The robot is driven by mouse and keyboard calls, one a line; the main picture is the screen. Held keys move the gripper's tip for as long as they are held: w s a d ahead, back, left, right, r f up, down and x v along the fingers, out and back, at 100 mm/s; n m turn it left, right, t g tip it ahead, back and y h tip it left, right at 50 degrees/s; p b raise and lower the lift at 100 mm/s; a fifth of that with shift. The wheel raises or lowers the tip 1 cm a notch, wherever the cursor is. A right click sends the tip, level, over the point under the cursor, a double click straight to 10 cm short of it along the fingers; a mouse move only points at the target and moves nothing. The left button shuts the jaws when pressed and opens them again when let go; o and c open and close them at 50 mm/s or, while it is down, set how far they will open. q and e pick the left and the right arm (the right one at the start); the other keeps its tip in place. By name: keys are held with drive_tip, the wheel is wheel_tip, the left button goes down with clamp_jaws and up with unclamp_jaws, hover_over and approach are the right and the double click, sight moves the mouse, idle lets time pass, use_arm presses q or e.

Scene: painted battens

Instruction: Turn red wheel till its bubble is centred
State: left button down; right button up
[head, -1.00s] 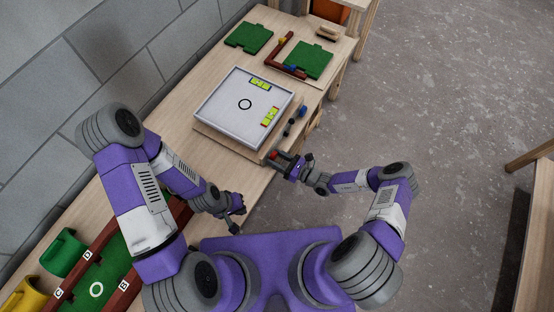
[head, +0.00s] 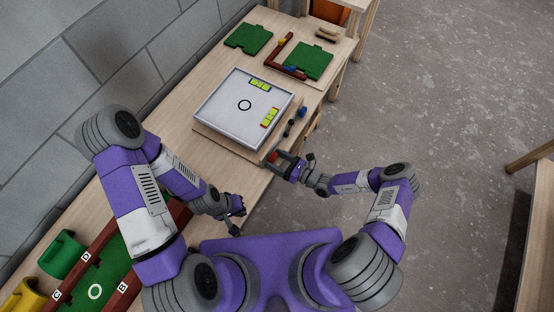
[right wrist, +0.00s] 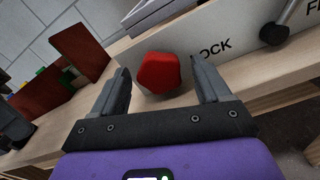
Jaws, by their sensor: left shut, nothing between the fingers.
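The red wheel (right wrist: 159,73) is a faceted knob on the front face of the base of a square white plate (head: 222,109). It shows small in the head view (head: 272,157). My right gripper (right wrist: 160,66) is open, with one finger on each side of the red wheel and visible gaps. Two yellow-green bubble vials lie on the plate: one at the far edge (head: 260,84), one at the right edge (head: 270,117). Their bubbles are too small to judge. My left gripper (head: 238,213) is shut and empty, away from the plate near the bench's front edge.
A dark knob (right wrist: 274,33) and lettering sit on the same front face. Green panels (head: 248,38) and a brown-red angle piece lie at the bench's far end.

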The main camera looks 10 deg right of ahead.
drive_tip(key=shift+d, duration=0.1)
drive_tip(key=v, duration=0.7)
drive_tip(key=shift+d, duration=0.15)
drive_tip(key=shift+s, duration=0.15)
